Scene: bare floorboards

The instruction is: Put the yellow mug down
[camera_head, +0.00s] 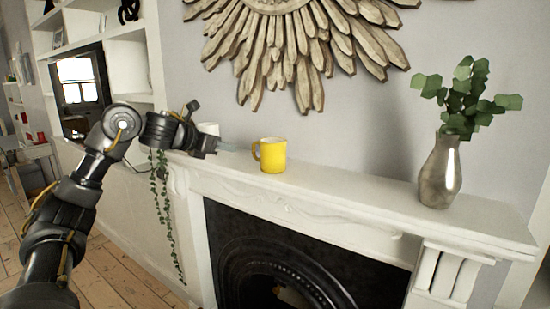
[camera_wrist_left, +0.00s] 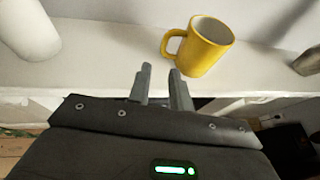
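The yellow mug (camera_head: 272,155) stands upright on the white mantelpiece (camera_head: 330,186) in the head view, its handle to the left. The mug also shows in the left wrist view (camera_wrist_left: 209,46), beyond and a little right of the fingertips. My left gripper (camera_head: 232,148) is just left of the mug, near the handle and apart from it. In the left wrist view its two fingers (camera_wrist_left: 160,72) are parted with nothing between them. My right gripper is in neither view.
A white pot (camera_head: 208,129) stands behind my left gripper, with a trailing plant (camera_head: 163,205) below. A metal vase (camera_head: 440,172) with green leaves stands at the mantel's right. The shelf between mug and vase is clear. A sunburst ornament (camera_head: 290,45) hangs above.

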